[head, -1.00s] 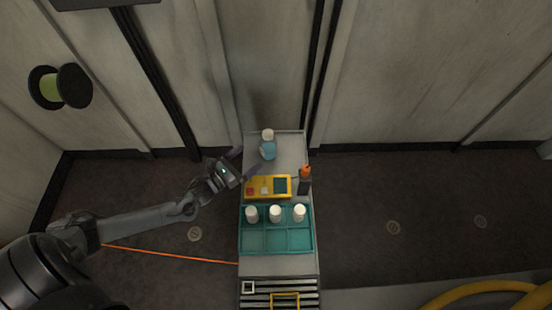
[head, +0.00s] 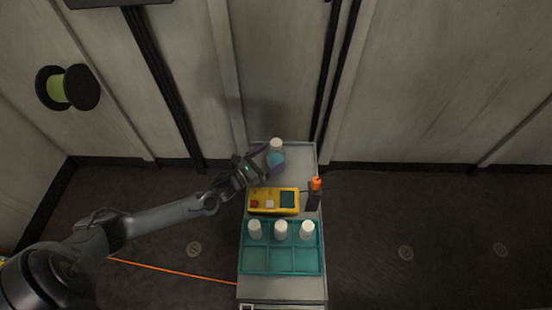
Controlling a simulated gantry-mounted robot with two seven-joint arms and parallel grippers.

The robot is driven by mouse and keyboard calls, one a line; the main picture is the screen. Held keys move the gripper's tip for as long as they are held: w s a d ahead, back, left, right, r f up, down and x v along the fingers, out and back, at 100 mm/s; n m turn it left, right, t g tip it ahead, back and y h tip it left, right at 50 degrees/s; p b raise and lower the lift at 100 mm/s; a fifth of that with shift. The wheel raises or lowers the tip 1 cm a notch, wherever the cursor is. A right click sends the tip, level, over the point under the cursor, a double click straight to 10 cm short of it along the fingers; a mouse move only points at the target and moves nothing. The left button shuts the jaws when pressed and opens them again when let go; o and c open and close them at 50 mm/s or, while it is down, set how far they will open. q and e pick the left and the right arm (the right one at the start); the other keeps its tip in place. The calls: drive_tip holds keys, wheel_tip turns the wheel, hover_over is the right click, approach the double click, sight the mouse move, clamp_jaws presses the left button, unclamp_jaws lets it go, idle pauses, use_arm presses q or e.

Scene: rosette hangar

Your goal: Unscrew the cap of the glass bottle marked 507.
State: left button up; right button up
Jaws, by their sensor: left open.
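A glass bottle with blue contents (head: 278,158) and a white cap (head: 276,143) stands near the far end of the grey bench. No marking can be read on it, so I cannot tell whether it is 507. My left gripper (head: 268,159) is open at the bottle, with one finger on its left side and the other low in front of it. I cannot tell whether the fingers touch the glass. Three white-capped containers (head: 280,229) stand in the teal tray (head: 281,261); their marks are also unreadable. My right gripper is out of view.
A yellow box with buttons (head: 273,200) lies between the bottle and the tray. A dark bottle with an orange top (head: 315,192) stands to its right. The wall rises behind the bench (head: 300,153). An orange line (head: 170,270) runs along the floor.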

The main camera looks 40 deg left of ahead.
sight(279, 152)
use_arm(q)
drive_tip(key=w, duration=0.2)
drive_tip(key=w+d+b, duration=0.1)
drive_tip(key=w, duration=0.1)
drive_tip(key=shift+w+d, duration=0.2)
drive_tip(key=shift+w, duration=0.1)
drive_tip(key=shift+r, duration=0.1)
drive_tip(key=c, duration=1.4)
